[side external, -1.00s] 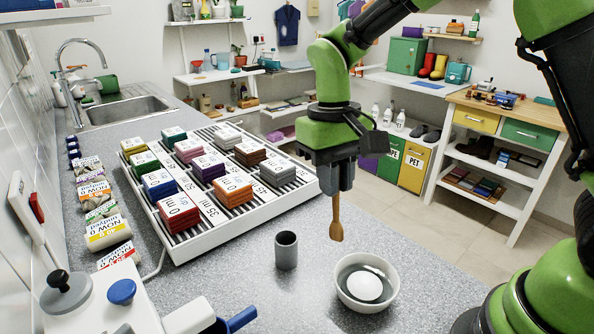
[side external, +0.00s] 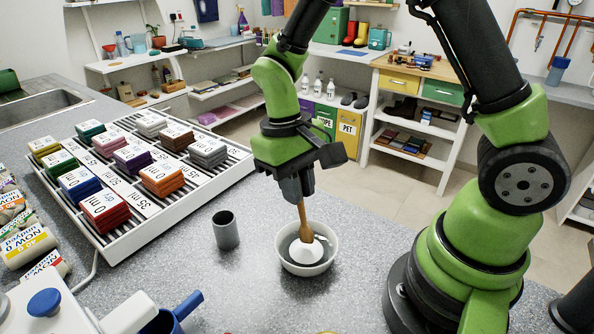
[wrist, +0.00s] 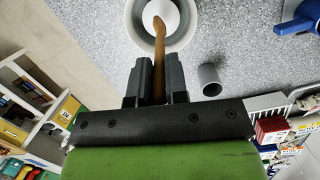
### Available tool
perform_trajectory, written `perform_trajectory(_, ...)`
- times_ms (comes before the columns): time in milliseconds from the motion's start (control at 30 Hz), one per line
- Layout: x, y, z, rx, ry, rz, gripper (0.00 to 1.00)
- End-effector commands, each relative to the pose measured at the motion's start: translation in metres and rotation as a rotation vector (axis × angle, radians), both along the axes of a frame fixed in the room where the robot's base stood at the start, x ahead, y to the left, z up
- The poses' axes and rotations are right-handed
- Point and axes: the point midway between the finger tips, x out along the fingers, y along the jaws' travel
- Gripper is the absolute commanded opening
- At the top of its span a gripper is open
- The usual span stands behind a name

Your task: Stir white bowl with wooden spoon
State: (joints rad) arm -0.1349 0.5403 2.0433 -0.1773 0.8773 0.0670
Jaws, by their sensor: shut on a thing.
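The white bowl (side external: 318,267) stands on the grey speckled counter, with a round white thing (side external: 306,251) inside it. My gripper (side external: 298,195) is above the bowl, shut on the handle of the wooden spoon (side external: 305,222). The spoon points down, and its lower end is over or in the bowl at the white thing; I cannot tell whether they touch. In the wrist view, the spoon (wrist: 159,50) runs from between the fingers (wrist: 157,95) to the white thing (wrist: 160,14) in the bowl (wrist: 133,22).
A grey cylindrical cup (side external: 225,230) stands left of the bowl. A white slatted rack (side external: 150,222) with labelled coloured stacks lies further left. A blue-handled thing (side external: 180,312) is at the front. The counter right of the bowl is clear up to my base.

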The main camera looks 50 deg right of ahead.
Motion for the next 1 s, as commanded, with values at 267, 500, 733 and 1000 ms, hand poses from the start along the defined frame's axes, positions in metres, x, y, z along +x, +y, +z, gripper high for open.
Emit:
perform_trajectory(267,-0.001,0.000,-0.023,0.000,0.003,0.000,0.00)
perform_trajectory(500,0.000,0.000,-0.036,-0.001,0.001,0.000,0.00)
perform_trajectory(733,0.000,0.000,-0.039,0.000,0.000,0.000,0.00)
perform_trajectory(1000,0.000,0.000,-0.039,0.000,0.000,0.000,0.00)
